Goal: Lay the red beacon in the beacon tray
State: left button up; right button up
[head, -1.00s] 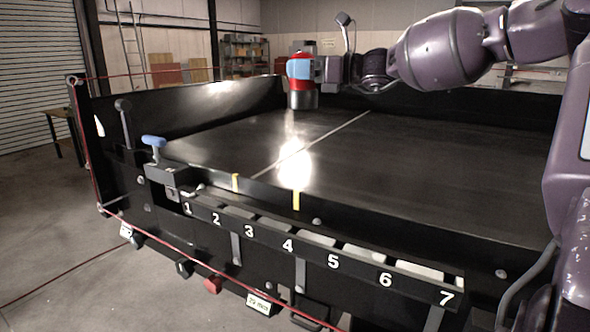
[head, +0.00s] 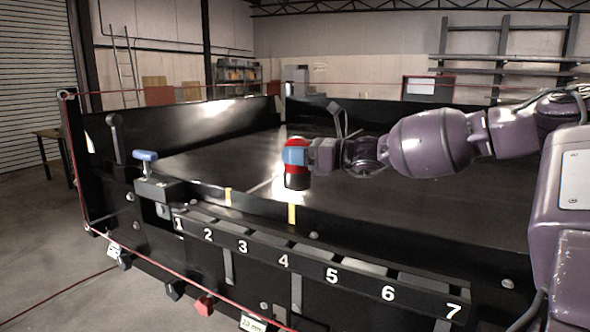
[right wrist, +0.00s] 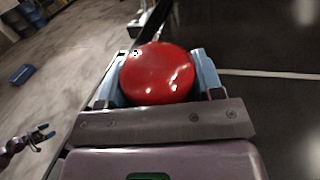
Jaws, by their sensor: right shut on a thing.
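The red beacon (head: 298,166) has a red dome and a dark base, and it stands nearly upright in the air over the black bed. My right gripper (head: 294,157) is shut on it, with blue fingers on both sides. In the right wrist view the round red top (right wrist: 158,72) fills the space between the blue fingers. My left gripper (right wrist: 42,131) shows small in the right wrist view, with its blue fingertips apart and nothing between them. I cannot tell for certain which part is the beacon tray; a numbered row of compartments (head: 333,276) runs along the front.
A black front rail (head: 365,237) with yellow marks stands between the bed and the numbered row. A red cord (head: 190,292) runs along the outside. The bed behind the beacon is clear.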

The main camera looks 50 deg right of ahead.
aim_at(284, 166)
notch_tip(284, 166, down, 4)
jog(key=shift+d+r+b, duration=0.1)
jog(key=shift+r+b, duration=0.05)
jog(key=shift+b, duration=0.3)
jog(key=shift+r, duration=0.1)
jog(key=o, duration=0.6)
jog(key=shift+f, duration=0.2)
jog(key=o, duration=0.4)
jog(key=shift+o, duration=0.2)
jog(key=shift+r, duration=0.1)
